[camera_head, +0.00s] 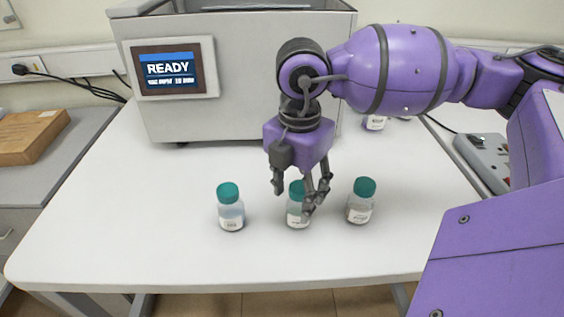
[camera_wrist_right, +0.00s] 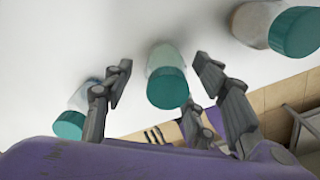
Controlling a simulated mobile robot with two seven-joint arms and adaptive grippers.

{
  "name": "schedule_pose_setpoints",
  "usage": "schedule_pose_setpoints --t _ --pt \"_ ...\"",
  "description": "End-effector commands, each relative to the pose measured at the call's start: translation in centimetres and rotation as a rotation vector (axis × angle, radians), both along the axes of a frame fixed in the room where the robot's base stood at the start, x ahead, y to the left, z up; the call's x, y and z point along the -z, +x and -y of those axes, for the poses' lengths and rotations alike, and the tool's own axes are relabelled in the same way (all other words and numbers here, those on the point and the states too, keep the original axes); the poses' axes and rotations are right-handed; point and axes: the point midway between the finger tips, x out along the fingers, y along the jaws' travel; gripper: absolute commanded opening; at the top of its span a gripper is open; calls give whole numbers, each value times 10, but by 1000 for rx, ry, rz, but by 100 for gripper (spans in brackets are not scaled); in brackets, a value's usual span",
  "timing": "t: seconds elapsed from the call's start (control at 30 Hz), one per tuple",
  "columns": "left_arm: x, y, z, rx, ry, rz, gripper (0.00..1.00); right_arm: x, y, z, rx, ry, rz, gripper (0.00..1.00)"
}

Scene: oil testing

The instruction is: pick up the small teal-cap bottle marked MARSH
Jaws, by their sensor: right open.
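Three small clear bottles with teal caps stand upright in a row on the white table. They are the left bottle (camera_head: 231,208), the middle bottle (camera_head: 297,213) and the right bottle (camera_head: 361,202). Each has a white label, but the print is too small to tell which says MARSH. My right gripper (camera_head: 298,200) is open and points down over the middle bottle, partly hiding it. In the right wrist view the middle bottle (camera_wrist_right: 167,78) shows between the spread fingers (camera_wrist_right: 165,85), with no clear contact. The other two bottles lie outside the fingers. My left gripper is not in view.
A large grey machine (camera_head: 240,75) with a READY screen (camera_head: 170,68) stands at the back of the table. Another bottle (camera_head: 374,123) stands behind my right arm. The table's left part is clear.

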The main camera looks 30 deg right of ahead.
Motion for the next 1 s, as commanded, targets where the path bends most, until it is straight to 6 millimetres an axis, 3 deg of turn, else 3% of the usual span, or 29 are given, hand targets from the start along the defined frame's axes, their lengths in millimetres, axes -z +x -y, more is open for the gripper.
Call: schedule_pose_setpoints --t 0.2,0.57,1.0 --pt "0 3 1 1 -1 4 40 1 0 0 -1 1 0 51" --pt "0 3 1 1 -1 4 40 1 0 0 -1 1 0 4" --pt "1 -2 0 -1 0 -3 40 2 -1 0 -1 1 -4 2"
